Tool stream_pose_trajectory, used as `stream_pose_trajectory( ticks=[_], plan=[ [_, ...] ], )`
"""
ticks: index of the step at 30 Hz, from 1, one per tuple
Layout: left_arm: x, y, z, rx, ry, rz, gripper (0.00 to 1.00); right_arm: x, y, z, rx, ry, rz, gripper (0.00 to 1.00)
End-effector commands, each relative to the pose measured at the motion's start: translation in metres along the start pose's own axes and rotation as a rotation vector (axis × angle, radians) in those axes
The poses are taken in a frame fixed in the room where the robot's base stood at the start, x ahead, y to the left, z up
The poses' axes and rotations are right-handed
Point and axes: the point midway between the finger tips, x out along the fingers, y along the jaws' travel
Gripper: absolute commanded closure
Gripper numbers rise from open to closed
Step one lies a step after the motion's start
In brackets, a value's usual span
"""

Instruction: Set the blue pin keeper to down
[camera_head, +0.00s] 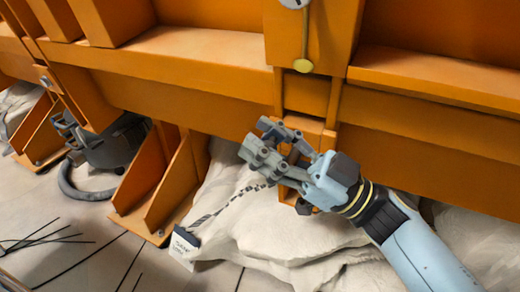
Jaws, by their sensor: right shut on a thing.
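My right gripper (262,138) reaches in from the lower right, in front of the orange bracket below the beam. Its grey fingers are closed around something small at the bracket. The blue pin keeper does not stand out clearly from the blue-grey fingers, which cover that spot. Its up or down position cannot be read. A dark chain (225,208) runs from below the fingers down left to a small white tag (184,246). My left gripper is not in view.
A large orange beam (180,70) crosses the scene. Orange gusset plates (165,190) and a dark grey machine with a hose (115,146) stand at left.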

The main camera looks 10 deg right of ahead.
Motion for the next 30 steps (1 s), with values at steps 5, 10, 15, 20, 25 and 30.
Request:
stream_pose_trajectory(
  ticks=[5,10,15,20,25,30],
  plan=[
    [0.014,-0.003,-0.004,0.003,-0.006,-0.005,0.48,-0.011,-0.008,0.011,0.010,0.080,-0.011,1.00],
    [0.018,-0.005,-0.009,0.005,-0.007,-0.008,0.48,-0.013,-0.008,0.009,0.010,0.136,-0.012,1.00],
    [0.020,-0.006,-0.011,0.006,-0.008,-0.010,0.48,-0.014,-0.007,0.008,0.010,0.162,-0.012,1.00],
    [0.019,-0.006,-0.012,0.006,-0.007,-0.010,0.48,-0.014,-0.007,0.007,0.010,0.167,-0.012,1.00],
    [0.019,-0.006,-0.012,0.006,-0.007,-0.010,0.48,-0.014,-0.007,0.007,0.011,0.167,-0.012,1.00],
    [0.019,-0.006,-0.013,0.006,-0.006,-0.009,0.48,-0.013,-0.006,0.006,0.009,0.168,-0.013,0.48]
  ],
)
